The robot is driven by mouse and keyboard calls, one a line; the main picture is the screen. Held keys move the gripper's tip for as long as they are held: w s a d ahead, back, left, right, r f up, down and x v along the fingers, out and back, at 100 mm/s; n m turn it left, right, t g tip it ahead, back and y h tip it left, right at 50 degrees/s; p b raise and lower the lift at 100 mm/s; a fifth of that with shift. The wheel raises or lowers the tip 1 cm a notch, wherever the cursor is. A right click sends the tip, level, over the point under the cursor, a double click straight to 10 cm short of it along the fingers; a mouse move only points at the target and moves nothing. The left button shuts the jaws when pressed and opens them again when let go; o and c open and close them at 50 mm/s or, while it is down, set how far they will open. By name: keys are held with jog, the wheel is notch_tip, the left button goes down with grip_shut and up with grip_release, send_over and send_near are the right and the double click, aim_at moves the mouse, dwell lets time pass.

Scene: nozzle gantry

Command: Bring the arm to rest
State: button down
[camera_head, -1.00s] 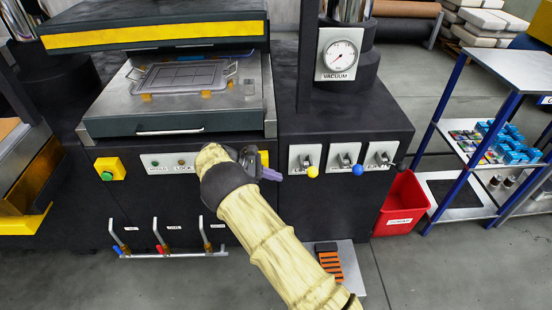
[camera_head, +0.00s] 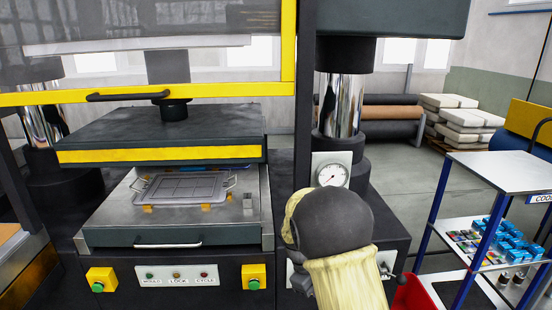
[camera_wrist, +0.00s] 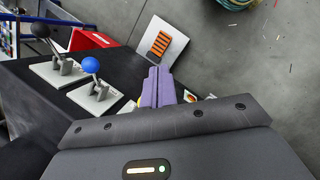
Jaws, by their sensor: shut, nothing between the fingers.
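My gripper (camera_wrist: 158,86) shows in the wrist view with its two purple fingers pressed together and nothing between them. It points toward the grey floor past the edge of a black machine surface. In the head view the fingers are hidden behind my arm, whose pale sleeve and dark rounded joint stand at the lower middle right, in front of the press's right-hand panel. Beside the fingers in the wrist view are a blue-knobbed lever (camera_wrist: 91,66) and a black-knobbed lever (camera_wrist: 42,32), each on a light plate. The gripper looks apart from both.
The press (camera_head: 165,232) holds a grey framed plate (camera_head: 185,187) on its bed. A vacuum gauge (camera_head: 332,176) is behind my arm. A shelf rack (camera_head: 505,165) stands at right, near a red bin (camera_head: 412,294). An orange-slotted pad (camera_wrist: 159,44) lies on the floor.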

jog(key=s+d+r+m+t+y+p, duration=0.1)
jog(key=s+r+m, duration=0.3)
jog(key=s, duration=0.4)
jog(key=s+d+r+m+t+y+p, duration=0.2)
jog(key=s+r+m, duration=0.3)
jog(key=s, duration=0.4)
jog(key=shift+d+r+m+t+y+p, duration=0.2)
jog(key=shift+d+m+t+y+p, duration=0.1)
jog(key=shift+d+y, duration=0.1)
jog(key=shift+s, duration=0.1)
jog(key=c, duration=2.1)
grip_release()
